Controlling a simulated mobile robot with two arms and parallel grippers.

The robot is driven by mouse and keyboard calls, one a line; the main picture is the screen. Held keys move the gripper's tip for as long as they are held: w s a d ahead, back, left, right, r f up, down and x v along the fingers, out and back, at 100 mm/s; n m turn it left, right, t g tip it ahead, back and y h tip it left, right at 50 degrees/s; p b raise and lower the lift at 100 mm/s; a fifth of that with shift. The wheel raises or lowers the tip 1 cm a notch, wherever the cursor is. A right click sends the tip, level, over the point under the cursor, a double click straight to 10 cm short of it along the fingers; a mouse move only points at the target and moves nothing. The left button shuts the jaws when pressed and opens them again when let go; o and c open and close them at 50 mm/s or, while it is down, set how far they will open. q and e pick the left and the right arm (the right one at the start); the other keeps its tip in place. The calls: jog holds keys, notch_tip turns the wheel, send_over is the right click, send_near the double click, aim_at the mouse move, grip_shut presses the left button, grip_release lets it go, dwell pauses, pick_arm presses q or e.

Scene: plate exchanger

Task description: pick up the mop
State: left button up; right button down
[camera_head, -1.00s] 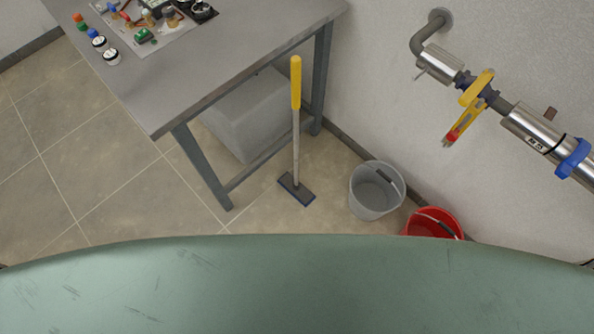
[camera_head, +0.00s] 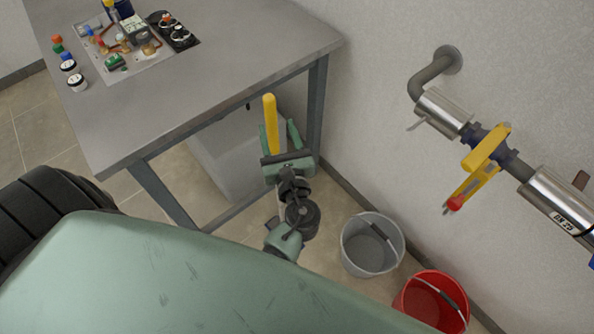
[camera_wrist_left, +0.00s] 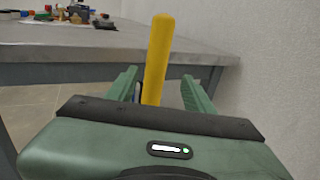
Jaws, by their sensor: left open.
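The mop's yellow handle (camera_head: 270,122) stands upright beside the table's right front leg in the head view. Its lower shaft and head are mostly hidden behind my left gripper and arm. My left gripper (camera_head: 281,138) is open, with its green fingers to either side of the yellow handle as seen from the head. In the left wrist view, the handle (camera_wrist_left: 157,60) rises between the two open fingers (camera_wrist_left: 158,88), nearer the left one. I cannot tell how deep the handle sits between them. My right gripper does not show.
The grey table (camera_head: 215,60) stands close to the left of the mop, with small parts on top. A grey bucket (camera_head: 350,250) and a red bucket (camera_head: 408,300) stand on the floor to the right. A pipe with a yellow valve handle (camera_head: 486,148) runs along the wall.

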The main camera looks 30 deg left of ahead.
pick_arm(q)
jog(key=x, duration=0.3)
jog(key=p+x, duration=0.1)
jog(key=x, duration=0.2)
jog(key=shift+s+a+f, duration=0.1)
jog(key=shift+a, duration=0.3)
jog(key=shift+w+a+f, duration=0.1)
jog(key=shift+w+a, duration=0.3)
jog(key=shift+w, duration=0.05)
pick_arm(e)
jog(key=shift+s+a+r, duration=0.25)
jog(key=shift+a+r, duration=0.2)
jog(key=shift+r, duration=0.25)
pick_arm(q)
jog(key=shift+c, duration=1.2)
grip_shut()
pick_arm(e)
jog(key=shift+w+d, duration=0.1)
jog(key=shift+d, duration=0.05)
